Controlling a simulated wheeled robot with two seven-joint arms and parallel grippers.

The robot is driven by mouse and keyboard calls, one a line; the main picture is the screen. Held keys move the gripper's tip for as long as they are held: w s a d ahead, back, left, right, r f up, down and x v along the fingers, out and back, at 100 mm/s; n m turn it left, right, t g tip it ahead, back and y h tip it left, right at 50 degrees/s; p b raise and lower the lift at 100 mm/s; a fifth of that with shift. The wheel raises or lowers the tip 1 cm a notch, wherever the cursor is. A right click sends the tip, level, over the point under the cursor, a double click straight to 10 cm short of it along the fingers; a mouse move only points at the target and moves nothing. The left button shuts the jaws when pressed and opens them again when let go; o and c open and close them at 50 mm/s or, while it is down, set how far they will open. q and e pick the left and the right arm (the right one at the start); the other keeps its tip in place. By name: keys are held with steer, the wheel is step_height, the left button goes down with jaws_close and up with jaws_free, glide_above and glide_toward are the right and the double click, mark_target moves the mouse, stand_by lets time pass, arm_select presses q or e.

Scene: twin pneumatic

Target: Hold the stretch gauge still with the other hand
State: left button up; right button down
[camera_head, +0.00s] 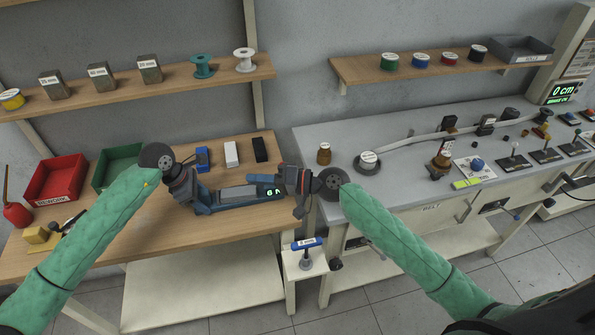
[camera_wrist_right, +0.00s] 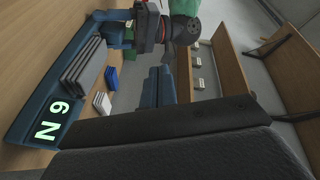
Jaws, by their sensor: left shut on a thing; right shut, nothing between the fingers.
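The stretch gauge (camera_head: 240,193) is a long blue-grey device lying on the wooden bench, with a lit green display that reads 6 N. In the right wrist view its display end (camera_wrist_right: 45,122) is at the left. My left gripper (camera_head: 192,200) is shut at the gauge's left end; its fingers hide what part they grip. My right gripper (camera_head: 300,208) is shut and empty beside the gauge's right end, near the bench's right edge. Its closed fingers also show in the right wrist view (camera_wrist_right: 158,86), apart from the display.
Blue, white and black blocks (camera_head: 232,154) stand behind the gauge. Red (camera_head: 57,178) and green (camera_head: 118,166) bins are at the left. A small stand with a blue T-handle (camera_head: 306,243) is in front. A grey bench (camera_head: 410,185) with instruments adjoins at the right.

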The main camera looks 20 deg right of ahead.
steer(key=s+d+f+m+t+h, duration=0.1)
steer(key=d+f+m+t+h, duration=0.2)
steer(key=d+m, duration=0.4)
steer(key=s+d+f+m+t+h, duration=0.2)
steer(key=d+m+t, duration=0.4)
steer(key=d, duration=0.4)
steer(key=shift+s+f+m+h, duration=0.3)
steer(key=shift+f+m+h, duration=0.3)
steer(key=shift+f+h, duration=0.25)
steer(key=x, duration=1)
steer(key=shift+r, duration=0.2)
steer(key=shift+r, duration=0.15)
